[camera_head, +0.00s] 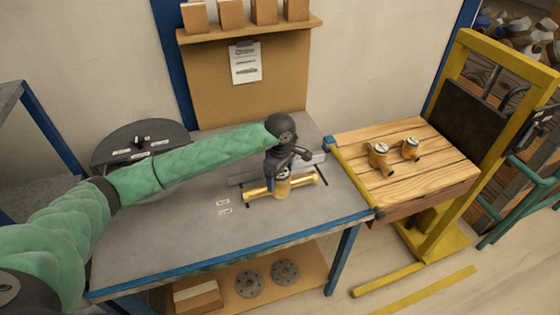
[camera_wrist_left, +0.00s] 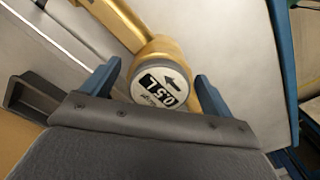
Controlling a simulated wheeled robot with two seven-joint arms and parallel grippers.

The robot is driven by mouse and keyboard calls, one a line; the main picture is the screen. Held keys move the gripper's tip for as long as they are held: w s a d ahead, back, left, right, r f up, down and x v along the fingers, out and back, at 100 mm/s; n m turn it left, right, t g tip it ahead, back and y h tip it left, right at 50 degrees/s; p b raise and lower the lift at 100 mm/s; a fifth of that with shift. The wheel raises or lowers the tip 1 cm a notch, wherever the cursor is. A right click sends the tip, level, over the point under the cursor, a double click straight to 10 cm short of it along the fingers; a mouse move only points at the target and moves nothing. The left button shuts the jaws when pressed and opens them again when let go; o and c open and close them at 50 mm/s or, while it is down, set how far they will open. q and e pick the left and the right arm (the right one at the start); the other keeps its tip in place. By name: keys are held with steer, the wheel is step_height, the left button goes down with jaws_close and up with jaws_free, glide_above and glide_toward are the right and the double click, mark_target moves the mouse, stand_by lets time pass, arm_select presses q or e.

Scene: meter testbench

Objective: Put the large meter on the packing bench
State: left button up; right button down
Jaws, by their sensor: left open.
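The large meter (camera_head: 264,191), a brass body with a long pipe to each side, lies on the grey test bench (camera_head: 170,220) near its right end. My left gripper (camera_head: 284,168) is directly over its round head and partly hides it. In the left wrist view the meter's head (camera_wrist_left: 160,88) shows a white face with a black arrow and label. It sits between the two blue fingers, which are apart. I cannot tell whether they touch it. The wooden-topped table (camera_head: 420,185) at the right looks like the packing bench. My right gripper is not in view.
Two small brass meters (camera_head: 378,157) (camera_head: 410,149) stand on the wooden top; its front part is clear. A grey rail (camera_head: 245,178) runs behind the large meter. A yellow frame (camera_head: 450,210) borders the wooden top. A dark round plate (camera_head: 140,145) is at the back left.

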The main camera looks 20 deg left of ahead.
arm_select(q)
step_height(320, 180, up, 2)
steer(key=shift+r+b, duration=0.25)
steer(key=shift+b, duration=0.35)
step_height(320, 180, up, 7)
steer(key=b, duration=0.2)
steer(key=shift+r+b, duration=0.15)
steer(key=shift+b, duration=0.15)
steer(key=shift+r, duration=0.65)
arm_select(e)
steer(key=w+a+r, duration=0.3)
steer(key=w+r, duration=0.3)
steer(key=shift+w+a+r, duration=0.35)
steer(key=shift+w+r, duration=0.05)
